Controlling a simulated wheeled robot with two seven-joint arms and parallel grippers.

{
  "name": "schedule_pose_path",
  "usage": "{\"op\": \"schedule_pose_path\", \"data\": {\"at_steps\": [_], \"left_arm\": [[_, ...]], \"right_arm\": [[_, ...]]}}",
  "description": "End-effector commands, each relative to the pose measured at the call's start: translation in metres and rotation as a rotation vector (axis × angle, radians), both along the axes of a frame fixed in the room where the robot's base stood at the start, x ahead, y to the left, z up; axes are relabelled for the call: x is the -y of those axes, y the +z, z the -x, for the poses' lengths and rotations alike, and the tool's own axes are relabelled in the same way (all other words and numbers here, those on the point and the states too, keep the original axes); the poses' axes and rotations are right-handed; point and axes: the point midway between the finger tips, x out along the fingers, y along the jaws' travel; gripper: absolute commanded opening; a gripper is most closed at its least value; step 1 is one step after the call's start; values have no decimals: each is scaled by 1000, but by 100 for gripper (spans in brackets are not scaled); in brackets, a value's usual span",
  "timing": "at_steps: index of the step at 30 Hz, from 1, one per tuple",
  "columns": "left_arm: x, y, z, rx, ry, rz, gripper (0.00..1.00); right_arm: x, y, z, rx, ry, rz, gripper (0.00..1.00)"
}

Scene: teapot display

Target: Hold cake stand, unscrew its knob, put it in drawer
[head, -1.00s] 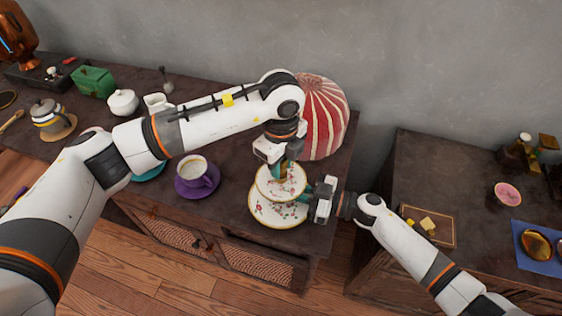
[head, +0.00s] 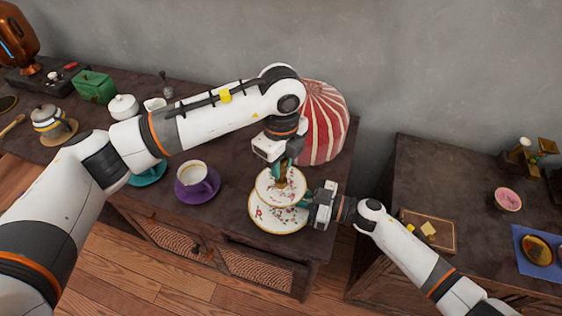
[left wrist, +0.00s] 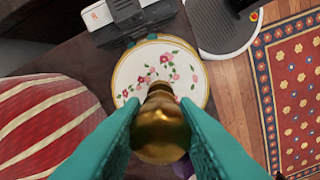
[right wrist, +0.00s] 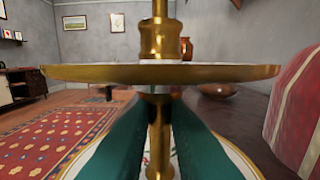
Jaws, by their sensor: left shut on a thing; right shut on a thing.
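The two-tier cake stand has white floral plates with gold rims, an upper plate (head: 272,194) and a larger lower plate (head: 270,222), on a gold post. It stands upright near the right end of the cabinet top. My left gripper (head: 281,172) points down from above and is shut on the gold knob (left wrist: 158,130) over the upper plate. My right gripper (head: 309,206) reaches in from the right and is shut on the gold post (right wrist: 158,140) between the plates. The cabinet's woven front panels (head: 262,266) show below the top; I see no opened drawer.
A purple cup and saucer (head: 196,186) stand left of the stand. A red-and-white striped round object (head: 325,120) is close behind it. A second cabinet (head: 430,180) stands across a gap at right, with a board, a pink bowl (head: 507,199) and a blue mat.

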Motion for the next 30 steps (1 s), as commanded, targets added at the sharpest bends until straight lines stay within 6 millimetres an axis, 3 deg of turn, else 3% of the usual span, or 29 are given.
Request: {"op": "schedule_pose_path", "data": {"at_steps": [5,13,20,21,25,30], "left_arm": [[0,7,0,1,-1,0,0],[0,38,0,2,-2,2,0],[0,40,0,0,-1,0,0],[0,40,0,0,-1,0,0],[0,40,0,0,-1,0,0],[0,40,0,0,0,0,0]], "right_arm": [[0,0,0,0,0,0,0],[0,0,0,0,0,0,0],[0,0,0,0,0,0,0],[0,0,0,0,0,0,20],[0,0,0,0,0,0,40],[0,0,0,0,0,0,40]]}}
